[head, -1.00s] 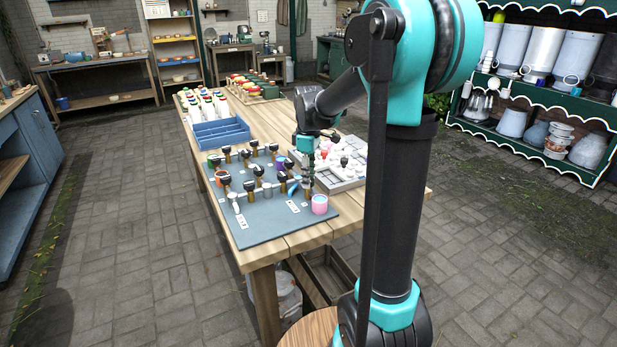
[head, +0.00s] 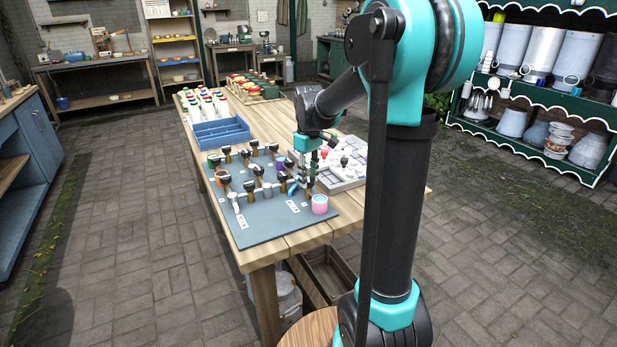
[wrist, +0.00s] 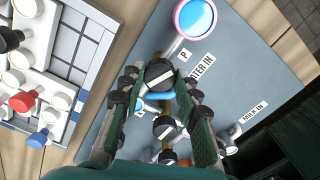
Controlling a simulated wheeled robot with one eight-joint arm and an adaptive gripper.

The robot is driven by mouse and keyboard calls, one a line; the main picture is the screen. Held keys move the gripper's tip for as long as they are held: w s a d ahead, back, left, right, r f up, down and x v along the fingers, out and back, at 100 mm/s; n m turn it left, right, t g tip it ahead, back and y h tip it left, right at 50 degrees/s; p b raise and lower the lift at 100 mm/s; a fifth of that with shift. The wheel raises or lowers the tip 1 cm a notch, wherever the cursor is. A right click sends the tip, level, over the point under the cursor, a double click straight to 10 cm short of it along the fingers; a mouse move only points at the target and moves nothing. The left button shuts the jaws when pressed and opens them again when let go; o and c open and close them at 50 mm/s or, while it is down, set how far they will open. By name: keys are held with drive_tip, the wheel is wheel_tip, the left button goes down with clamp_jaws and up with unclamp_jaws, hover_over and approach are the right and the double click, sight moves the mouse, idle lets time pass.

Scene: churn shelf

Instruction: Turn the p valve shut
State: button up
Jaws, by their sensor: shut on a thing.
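My gripper (wrist: 157,86) points down over the blue-grey board, its two green fingers either side of the p valve's round black knob (wrist: 160,73). The fingers are shut on this knob, which has a pale line across its top. The label P (wrist: 184,55) lies beside the valve's pipe, which leads to a pink-rimmed cup (wrist: 195,18) with blue inside. A second black knob (wrist: 165,127) with a pale line sits nearer the palm, between the fingers. In the head view my gripper (head: 304,188) is at the board's right side, by the pink cup (head: 319,204); the held knob is hard to make out there.
The board (head: 263,226) carries several other black-knobbed valves close to my gripper. A pale tray of white parts (head: 345,172) stands just right of it. A blue divided box (head: 221,132) is farther back. The board's front edge is clear.

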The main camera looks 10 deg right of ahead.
sight(309, 180)
drive_tip(key=m, duration=1.3)
idle(0.6)
drive_tip(key=o, duration=1.2)
drive_tip(key=shift+c, duration=0.2)
wheel_tip(309, 180, up, 12)
